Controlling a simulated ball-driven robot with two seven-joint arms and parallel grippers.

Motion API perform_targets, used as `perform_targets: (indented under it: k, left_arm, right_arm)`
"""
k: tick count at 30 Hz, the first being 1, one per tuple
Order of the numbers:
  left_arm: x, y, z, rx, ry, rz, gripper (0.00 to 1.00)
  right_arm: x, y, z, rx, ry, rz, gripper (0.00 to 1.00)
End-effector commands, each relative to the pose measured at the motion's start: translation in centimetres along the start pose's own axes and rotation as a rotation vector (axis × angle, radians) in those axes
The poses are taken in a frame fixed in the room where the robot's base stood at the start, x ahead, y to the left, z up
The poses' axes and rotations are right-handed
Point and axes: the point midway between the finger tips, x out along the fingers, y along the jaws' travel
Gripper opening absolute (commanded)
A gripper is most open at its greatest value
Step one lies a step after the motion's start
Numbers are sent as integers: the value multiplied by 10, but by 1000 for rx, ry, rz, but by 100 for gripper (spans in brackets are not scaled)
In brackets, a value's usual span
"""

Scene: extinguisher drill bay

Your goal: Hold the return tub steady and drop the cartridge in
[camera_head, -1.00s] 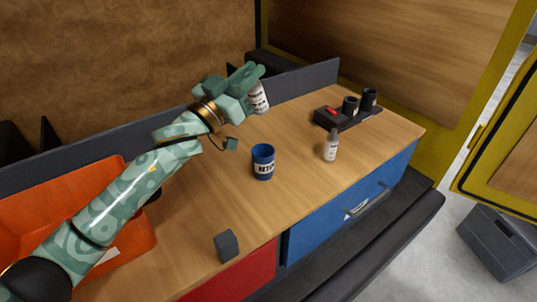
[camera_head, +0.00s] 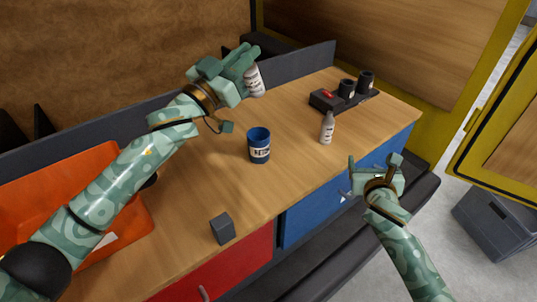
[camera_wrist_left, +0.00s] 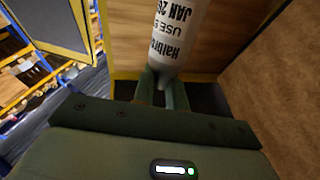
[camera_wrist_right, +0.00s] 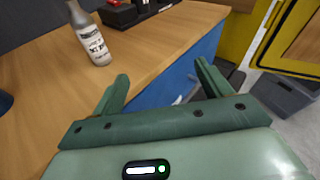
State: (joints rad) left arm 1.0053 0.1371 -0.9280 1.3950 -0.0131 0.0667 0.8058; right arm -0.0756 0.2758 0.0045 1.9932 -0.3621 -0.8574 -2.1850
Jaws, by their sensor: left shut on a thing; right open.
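A white cartridge (camera_head: 255,82) with black print is held in the air over the bench's back part. My left gripper (camera_head: 245,64) is shut on it; the left wrist view shows the cartridge (camera_wrist_left: 173,38) between the fingers, its label reading "USE BY JAN 26". The blue return tub (camera_head: 259,146) with a white label stands upright on the bench, below the held cartridge and apart from it. My right gripper (camera_head: 377,165) is open and empty beyond the bench's front edge, right of the tub. The tub's inside is mostly hidden.
A second white bottle (camera_head: 327,128) stands right of the tub; it also shows in the right wrist view (camera_wrist_right: 93,40). A black holder (camera_head: 345,97) with dark cups is at the back right. A grey block (camera_head: 222,229) is near the front edge. An orange bin (camera_head: 131,207) is at left.

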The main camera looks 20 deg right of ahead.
Motion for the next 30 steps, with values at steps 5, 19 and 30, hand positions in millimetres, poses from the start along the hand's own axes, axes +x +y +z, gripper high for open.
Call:
perform_targets:
  k: [5,19,30]
  left_arm:
    - [0,0,0,0,1,0,0]
    - [0,0,0,0,1,0,0]
    - [0,0,0,0,1,0,0]
  right_arm:
    - [-31,121,29,-3,52,181,77]
    - [-80,247,69,1,87,429,77]
    - [-15,276,63,1,89,428,77]
